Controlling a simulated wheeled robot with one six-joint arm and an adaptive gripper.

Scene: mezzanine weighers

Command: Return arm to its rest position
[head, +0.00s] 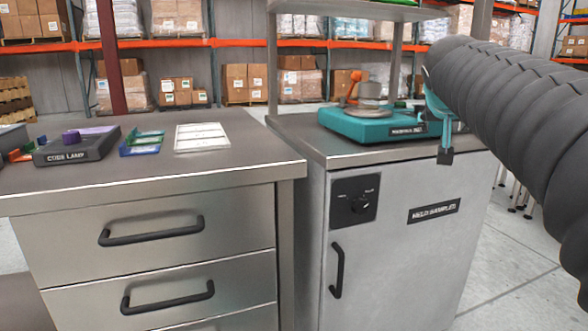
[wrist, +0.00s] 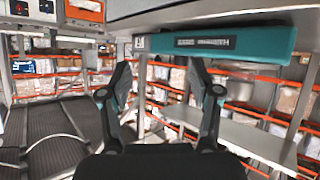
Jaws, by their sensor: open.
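My gripper (wrist: 160,72) is open in the wrist view, its two dark fingers spread with nothing between them. In the head view my gripper (head: 445,155) shows only as a teal edge and a dark fingertip in front of the grey cabinet, with most of it hidden behind my thick ribbed arm. A teal weigher (head: 372,125) with a round metal pan and an orange part stands on the cabinet top, left of the gripper. In the wrist view a teal labelled bar (wrist: 215,41) lies beyond the fingertips, apart from them.
The grey cabinet (head: 400,250) has a black handle and dial. Left of it, a drawer bench (head: 240,150) carries a code lamp box (head: 76,148), small blue and green pieces (head: 142,142) and a white card (head: 201,138). Open floor (head: 515,270) lies at right.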

